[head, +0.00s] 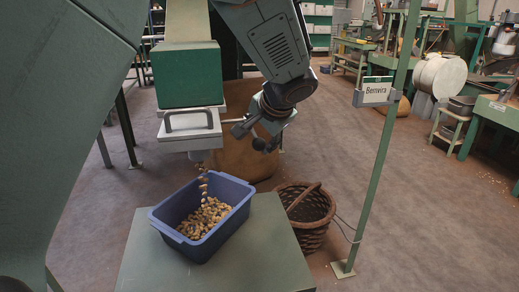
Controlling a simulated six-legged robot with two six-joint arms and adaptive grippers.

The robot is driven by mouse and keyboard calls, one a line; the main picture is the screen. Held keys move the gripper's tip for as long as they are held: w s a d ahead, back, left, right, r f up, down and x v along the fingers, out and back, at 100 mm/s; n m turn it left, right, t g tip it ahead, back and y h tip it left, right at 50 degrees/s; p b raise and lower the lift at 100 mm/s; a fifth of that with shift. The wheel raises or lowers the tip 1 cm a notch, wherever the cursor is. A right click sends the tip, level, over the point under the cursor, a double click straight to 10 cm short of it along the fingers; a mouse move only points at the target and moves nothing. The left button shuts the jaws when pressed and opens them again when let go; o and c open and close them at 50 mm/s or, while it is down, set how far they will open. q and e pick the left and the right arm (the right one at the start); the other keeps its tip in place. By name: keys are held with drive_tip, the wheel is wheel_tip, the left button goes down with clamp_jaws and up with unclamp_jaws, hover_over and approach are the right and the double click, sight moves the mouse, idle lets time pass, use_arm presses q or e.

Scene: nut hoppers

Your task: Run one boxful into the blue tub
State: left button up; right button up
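The blue tub (231,186) stands on a green-topped stand, partly filled with tan nuts (203,217). A stream of nuts (203,184) falls into it from the spout under a pale metal box (187,142). The box has a grey handle (188,114) on its front and hangs below a green hopper section (186,75). A thin rod sticks out of the box's right side. My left gripper (251,138) is beside the rod's end, fingers apart; I cannot tell whether it touches the rod. My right gripper is not in view.
The stand (250,250) has bare top around the tub. A wicker basket (305,210) is on the floor to its right. A green post (385,145) bears a sign (378,91) reading roughly "Bemvira". A large brown sack (240,155) is behind. Open floor lies to the right.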

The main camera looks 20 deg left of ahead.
use_arm(q)
wheel_tip(320, 180, up, 6)
drive_tip(key=shift+f, duration=0.15)
idle(0.3)
